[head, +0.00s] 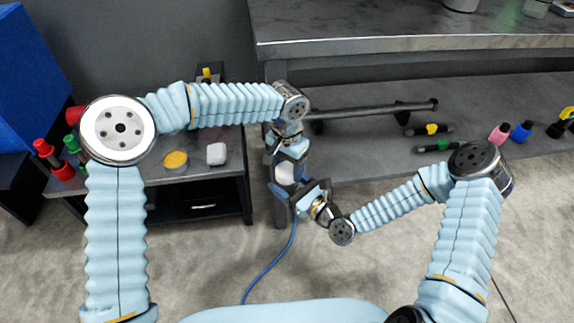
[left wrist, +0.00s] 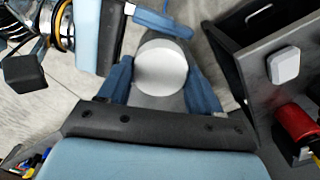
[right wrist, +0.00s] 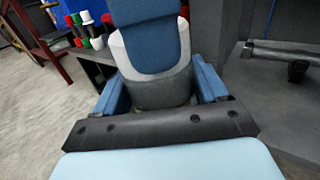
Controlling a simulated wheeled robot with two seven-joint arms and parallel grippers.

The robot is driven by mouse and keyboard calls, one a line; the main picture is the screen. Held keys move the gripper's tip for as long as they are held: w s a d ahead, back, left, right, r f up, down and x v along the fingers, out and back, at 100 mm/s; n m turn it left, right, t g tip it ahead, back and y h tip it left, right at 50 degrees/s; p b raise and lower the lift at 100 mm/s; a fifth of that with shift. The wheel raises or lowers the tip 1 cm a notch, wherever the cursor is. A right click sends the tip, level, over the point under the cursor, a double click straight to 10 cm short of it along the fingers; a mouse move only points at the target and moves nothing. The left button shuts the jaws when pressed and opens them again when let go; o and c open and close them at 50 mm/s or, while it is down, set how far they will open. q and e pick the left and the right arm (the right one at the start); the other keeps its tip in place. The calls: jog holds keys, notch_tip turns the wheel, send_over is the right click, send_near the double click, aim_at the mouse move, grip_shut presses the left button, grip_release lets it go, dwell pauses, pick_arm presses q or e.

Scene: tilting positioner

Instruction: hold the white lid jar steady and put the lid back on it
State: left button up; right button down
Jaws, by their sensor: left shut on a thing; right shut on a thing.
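The white lid (left wrist: 160,67) sits between the blue fingers of my left gripper (left wrist: 162,82), which is shut on it. In the right wrist view one left finger covers the middle of the lid, and white shows on both sides. The grey jar body (right wrist: 165,90) is between the fingers of my right gripper (right wrist: 162,92), which is shut on it. The lid is right at the jar's upper end; the finger hides whether they touch. In the head view both grippers meet at the white part (head: 286,173), left from above, right from lower right.
A grey bench (head: 360,158) behind carries a dark bar (head: 370,111) and several markers. A dark cart (head: 215,180) at left holds a yellow-topped round container (head: 175,160) and a white block (head: 216,154). A blue cable (head: 270,275) hangs below the grippers. The floor in front is clear.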

pick_arm(q)
jog(key=shift+c, duration=1.2)
jog(key=o, duration=1.2)
jog(key=shift+o, duration=0.2)
jog(key=shift+r, duration=0.1)
notch_tip(320, 180, up, 12)
